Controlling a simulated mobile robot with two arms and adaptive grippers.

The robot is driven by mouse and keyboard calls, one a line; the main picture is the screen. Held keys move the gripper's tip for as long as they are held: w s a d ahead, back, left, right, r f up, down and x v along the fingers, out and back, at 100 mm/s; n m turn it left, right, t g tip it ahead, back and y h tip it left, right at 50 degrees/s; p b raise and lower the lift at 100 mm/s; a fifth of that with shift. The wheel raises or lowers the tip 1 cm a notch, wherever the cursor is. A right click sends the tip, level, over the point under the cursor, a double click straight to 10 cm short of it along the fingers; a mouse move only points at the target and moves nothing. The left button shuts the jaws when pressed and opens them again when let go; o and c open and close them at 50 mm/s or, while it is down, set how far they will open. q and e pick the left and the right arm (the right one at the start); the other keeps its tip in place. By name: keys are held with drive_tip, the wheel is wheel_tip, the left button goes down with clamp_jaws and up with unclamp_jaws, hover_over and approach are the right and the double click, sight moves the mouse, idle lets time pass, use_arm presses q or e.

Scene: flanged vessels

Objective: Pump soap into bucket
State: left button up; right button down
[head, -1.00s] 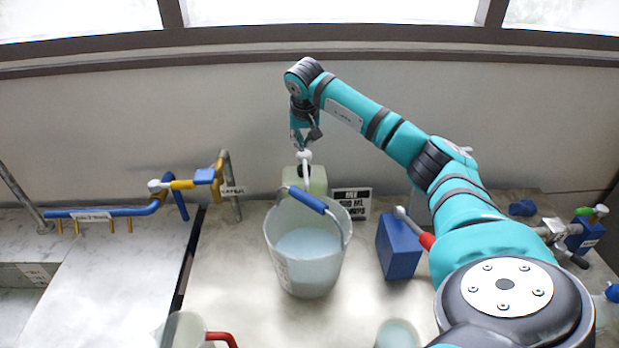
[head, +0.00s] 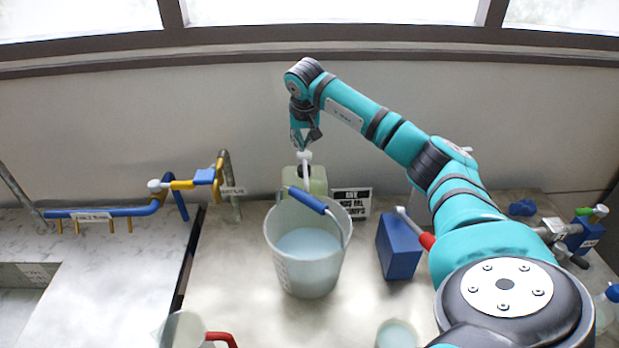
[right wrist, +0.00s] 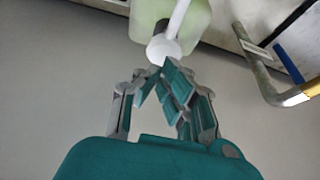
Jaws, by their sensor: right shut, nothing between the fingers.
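The bucket (head: 308,268) is translucent with a blue handle grip (head: 307,200) and stands on the counter with pale liquid inside. Behind it stands a pale green soap bottle (head: 318,180) with a white pump head (head: 304,157). The bucket hides the bottle's lower part. My right gripper (head: 303,146) is shut and empty, pointing down just above the pump head. In the right wrist view, my right gripper's fingertips (right wrist: 166,70) are at the white pump head (right wrist: 163,48), with the green bottle (right wrist: 165,15) beyond; I cannot tell whether they touch. My left gripper is not in view.
A sign (head: 351,202) stands right of the bottle. A blue block (head: 398,248) and a red-handled tool (head: 415,228) are right of the bucket. A red-handled jug (head: 185,330) and a small cup (head: 397,335) are in front. Blue and yellow pipes (head: 120,213) run at left.

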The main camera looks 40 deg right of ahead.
sight(304, 153)
drive_tip(key=shift+f, duration=0.1)
idle(0.3)
drive_tip(key=shift+s+f+b, duration=0.1)
drive_tip(key=shift+f+b, duration=0.8)
drive_tip(key=shift+f, duration=0.9)
drive_tip(key=shift+r+p, duration=1.75)
drive_tip(key=shift+r, duration=0.15)
drive_tip(key=shift+f, duration=0.2)
